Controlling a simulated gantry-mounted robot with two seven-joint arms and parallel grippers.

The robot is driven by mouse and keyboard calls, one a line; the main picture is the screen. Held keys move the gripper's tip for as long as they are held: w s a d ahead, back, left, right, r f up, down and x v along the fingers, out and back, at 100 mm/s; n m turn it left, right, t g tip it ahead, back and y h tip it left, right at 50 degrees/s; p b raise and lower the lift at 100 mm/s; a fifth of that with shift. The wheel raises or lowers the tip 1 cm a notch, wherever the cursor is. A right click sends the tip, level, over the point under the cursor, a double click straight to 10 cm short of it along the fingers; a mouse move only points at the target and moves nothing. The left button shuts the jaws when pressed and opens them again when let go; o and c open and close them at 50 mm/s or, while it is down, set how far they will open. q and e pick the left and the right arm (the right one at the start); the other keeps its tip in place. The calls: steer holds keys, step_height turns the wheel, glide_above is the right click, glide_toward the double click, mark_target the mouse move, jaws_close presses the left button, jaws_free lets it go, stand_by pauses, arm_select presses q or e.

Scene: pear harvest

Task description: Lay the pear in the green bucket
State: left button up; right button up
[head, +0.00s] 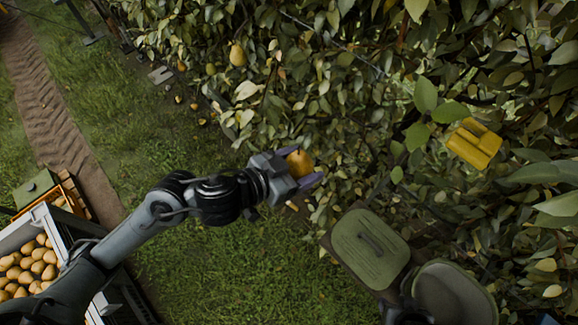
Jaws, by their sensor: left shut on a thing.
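A yellow-orange pear (300,163) is held between the purple-tipped fingers of my left gripper (303,168), in the middle of the head view. The gripper is shut on the pear, in front of the leaves and above the grass. A green, rounded, bucket-like thing (352,232) with a dark handle across its top is below and to the right, apart from the pear. I cannot tell whether its top is open or lidded. My right gripper does not show.
A crate (41,222) with many pears stands at the lower left, near my left arm. Dense leafy branches fill the upper and right side, with another pear (237,55) hanging there. A yellow object (474,143) is among the leaves at right. Open grass lies below the gripper.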

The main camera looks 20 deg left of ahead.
mark_target(309, 164)
arm_select(q)
steer(key=shift+m+g+h, duration=0.5)
steer(key=shift+m+h, duration=0.2)
steer(key=d+r, duration=0.2)
steer(key=r, duration=0.1)
steer(key=shift+d+r, duration=0.15)
steer(key=shift+d, duration=0.15)
steer(key=w+d+f+m+g+h, duration=0.3)
steer(key=w+d+f+m+g, duration=0.1)
steer(key=f, duration=0.1)
step_height(309, 164, up, 11)
steer(key=w+d+n+t+y, duration=0.2)
steer(key=n+t+y, duration=0.5)
steer(key=n+y, duration=0.4)
steer(key=shift+w+d+f+n+y, duration=0.15)
steer(key=shift+d+f+n+y, duration=0.1)
steer(key=shift+n+y, duration=0.2)
steer(key=w+a+f+m+h, duration=0.2)
steer(key=a+f+h, duration=0.15)
steer(key=f, duration=0.65)
steer(key=s+a+f+n+y, duration=0.1)
steer(key=a+f+y, duration=0.1)
steer(key=a+f, duration=0.45)
steer(key=s+a+f+n+y, duration=0.1)
steer(key=s+a+f, duration=0.15)
steer(key=a, duration=0.75)
steer(key=s+f, duration=0.4)
steer(key=f, duration=0.2)
steer(key=shift+a+f, duration=0.3)
steer(key=shift+a, duration=0.15)
